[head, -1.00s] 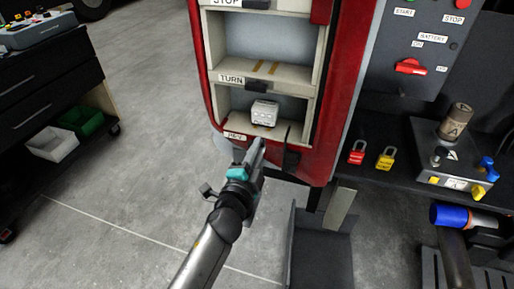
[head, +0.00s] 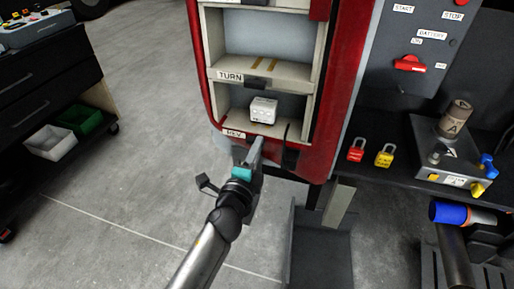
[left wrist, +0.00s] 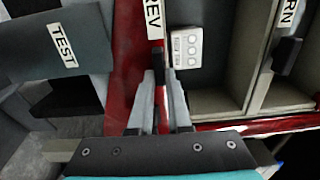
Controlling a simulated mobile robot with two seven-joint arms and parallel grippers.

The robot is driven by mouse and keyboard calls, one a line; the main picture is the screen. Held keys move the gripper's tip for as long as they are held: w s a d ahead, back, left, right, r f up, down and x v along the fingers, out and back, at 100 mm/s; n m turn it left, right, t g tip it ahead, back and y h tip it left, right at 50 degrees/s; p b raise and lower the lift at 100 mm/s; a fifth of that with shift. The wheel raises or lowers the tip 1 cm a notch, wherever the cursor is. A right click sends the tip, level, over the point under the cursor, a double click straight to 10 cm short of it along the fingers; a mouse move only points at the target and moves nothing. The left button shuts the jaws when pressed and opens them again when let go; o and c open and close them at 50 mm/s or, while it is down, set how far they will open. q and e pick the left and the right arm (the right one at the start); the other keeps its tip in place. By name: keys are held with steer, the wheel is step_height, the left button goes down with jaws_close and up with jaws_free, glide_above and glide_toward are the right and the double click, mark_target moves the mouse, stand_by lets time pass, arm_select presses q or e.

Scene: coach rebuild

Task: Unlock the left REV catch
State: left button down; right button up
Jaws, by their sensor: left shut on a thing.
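The REV compartment is the lowest one in the red-framed cabinet. Its REV label (head: 234,133) is on the front lip, and it also shows in the left wrist view (left wrist: 154,18). My left gripper (head: 257,146) is at this lip, just right of the label. In the left wrist view its two fingers (left wrist: 164,88) point at the lip beside the label and are shut on a narrow piece, which I take to be the REV catch. The fingers hide most of it. My right gripper is not in view.
A white block (head: 263,110) sits inside the REV compartment, close behind the gripper. The TURN compartment (head: 231,76) is above. A red padlock (head: 356,149) and a yellow padlock (head: 384,155) are on the dark bench at right. Open floor lies left of the cabinet.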

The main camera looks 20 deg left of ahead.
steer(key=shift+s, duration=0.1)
arm_select(q)
steer(key=c, duration=0.9)
jaws_free()
steer(key=shift+o, duration=0.2)
steer(key=shift+s, duration=0.1)
steer(key=s+b, duration=0.3)
steer(key=s, duration=1.2)
steer(key=shift+a, duration=0.25)
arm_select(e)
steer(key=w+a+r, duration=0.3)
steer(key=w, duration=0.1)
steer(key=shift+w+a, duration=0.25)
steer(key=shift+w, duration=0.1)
